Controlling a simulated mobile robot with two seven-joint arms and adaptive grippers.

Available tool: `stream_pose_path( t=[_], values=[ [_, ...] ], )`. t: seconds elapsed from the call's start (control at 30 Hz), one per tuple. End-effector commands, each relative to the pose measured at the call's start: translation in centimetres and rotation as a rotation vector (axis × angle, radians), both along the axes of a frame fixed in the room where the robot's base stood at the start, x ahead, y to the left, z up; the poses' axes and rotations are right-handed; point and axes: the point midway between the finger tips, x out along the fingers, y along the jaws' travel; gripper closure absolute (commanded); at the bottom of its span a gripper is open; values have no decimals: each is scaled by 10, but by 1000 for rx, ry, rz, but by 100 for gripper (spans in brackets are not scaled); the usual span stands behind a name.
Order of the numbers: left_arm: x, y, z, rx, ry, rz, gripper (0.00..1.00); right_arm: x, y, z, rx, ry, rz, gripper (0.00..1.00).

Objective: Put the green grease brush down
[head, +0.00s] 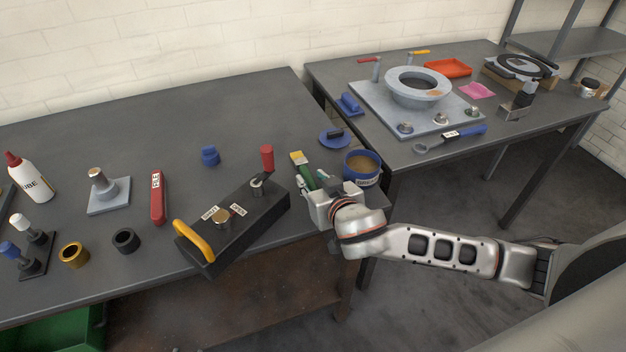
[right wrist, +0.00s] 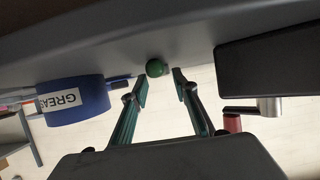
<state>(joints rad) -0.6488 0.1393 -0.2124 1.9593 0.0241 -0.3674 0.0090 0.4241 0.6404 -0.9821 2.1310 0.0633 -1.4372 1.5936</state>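The green grease brush (head: 307,175) lies at the right end of the left table, its yellow bristle end (head: 297,158) pointing away from my arm. In the right wrist view the round green end of its handle (right wrist: 155,68) shows just beyond my fingertips, against the dark table top. My right gripper (head: 318,186) is low at the table's edge behind the handle. In the right wrist view its fingers (right wrist: 161,88) are apart, with clear gaps beside the handle end. My left gripper is not in view.
A blue grease tin (head: 362,180) stands right beside my right gripper; its label shows in the right wrist view (right wrist: 75,100). A black box with a yellow handle (head: 194,240) lies to the left. A blue disc (head: 334,138) lies behind. The left table's back middle is clear.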

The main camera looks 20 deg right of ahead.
Motion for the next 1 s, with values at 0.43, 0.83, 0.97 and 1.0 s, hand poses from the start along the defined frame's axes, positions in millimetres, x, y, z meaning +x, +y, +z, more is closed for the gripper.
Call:
stream_pose_path(
  t=[0.43,0.83,0.97,1.0],
  values=[
    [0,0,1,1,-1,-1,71,-4,0,1,0,1,0,60],
    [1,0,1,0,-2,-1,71,-69,-1,27,5,4,2,60],
    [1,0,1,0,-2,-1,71,-89,-2,37,4,2,0,60],
    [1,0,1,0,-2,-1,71,-94,-2,39,4,3,2,60]
  ],
)
